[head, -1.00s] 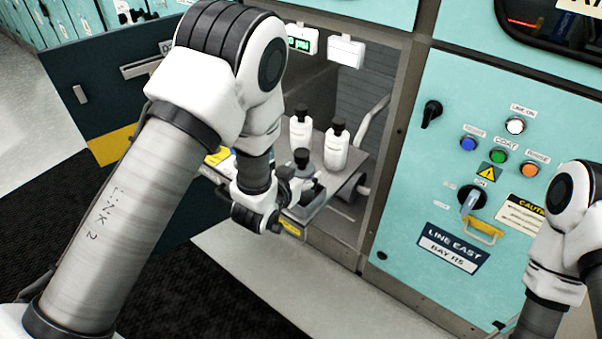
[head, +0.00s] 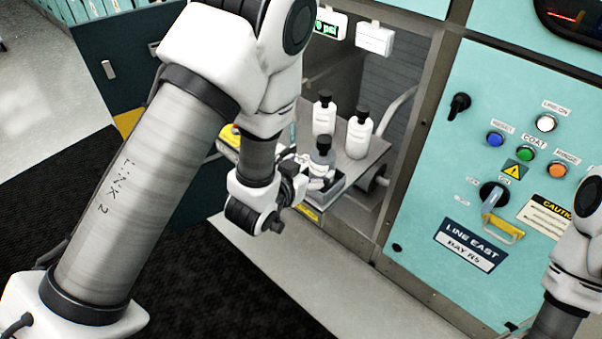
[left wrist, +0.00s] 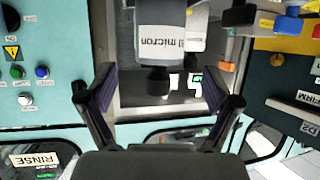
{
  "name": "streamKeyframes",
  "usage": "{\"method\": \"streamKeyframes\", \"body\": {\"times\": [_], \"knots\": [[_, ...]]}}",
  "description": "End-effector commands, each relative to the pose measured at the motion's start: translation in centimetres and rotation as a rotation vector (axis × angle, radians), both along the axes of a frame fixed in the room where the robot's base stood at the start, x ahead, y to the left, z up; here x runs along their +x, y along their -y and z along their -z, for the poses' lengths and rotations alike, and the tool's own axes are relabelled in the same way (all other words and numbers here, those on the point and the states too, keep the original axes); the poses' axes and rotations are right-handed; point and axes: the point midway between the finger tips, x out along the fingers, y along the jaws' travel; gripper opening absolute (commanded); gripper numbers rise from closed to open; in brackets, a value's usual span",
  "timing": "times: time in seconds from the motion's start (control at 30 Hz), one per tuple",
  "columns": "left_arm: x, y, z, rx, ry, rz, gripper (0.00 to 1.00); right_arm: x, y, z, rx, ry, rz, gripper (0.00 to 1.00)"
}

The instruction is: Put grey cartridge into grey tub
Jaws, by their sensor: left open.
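The grey cartridge (head: 321,160) is a bottle with a black cap, upright at the front of the shelf. In the left wrist view the cartridge (left wrist: 167,35) appears cap-down, with a "micron" label, in line with the gap between my fingers. My left gripper (left wrist: 160,90) is open, with a finger on each side of that gap and neither seen closed on the cartridge. In the head view my left gripper (head: 300,180) is beside the cartridge's lower left. I cannot clearly make out the grey tub. My right gripper is out of view.
Two white bottles, one (head: 325,115) behind and one (head: 358,137) to the right, stand on the metal shelf (head: 352,165) close to the cartridge. A teal control panel (head: 480,110) rises to the right. A yellow item (head: 230,138) is left of the shelf, partly hidden by my arm.

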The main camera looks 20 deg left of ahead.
Motion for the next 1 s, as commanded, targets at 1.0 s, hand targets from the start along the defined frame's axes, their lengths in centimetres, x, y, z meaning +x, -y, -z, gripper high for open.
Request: {"method": "streamKeyframes", "body": {"times": [1.0], "knots": [[-27.0, -6.3, 20.4, 0.055, -1.116, -0.157, 0.89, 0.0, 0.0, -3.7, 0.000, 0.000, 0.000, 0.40]]}}
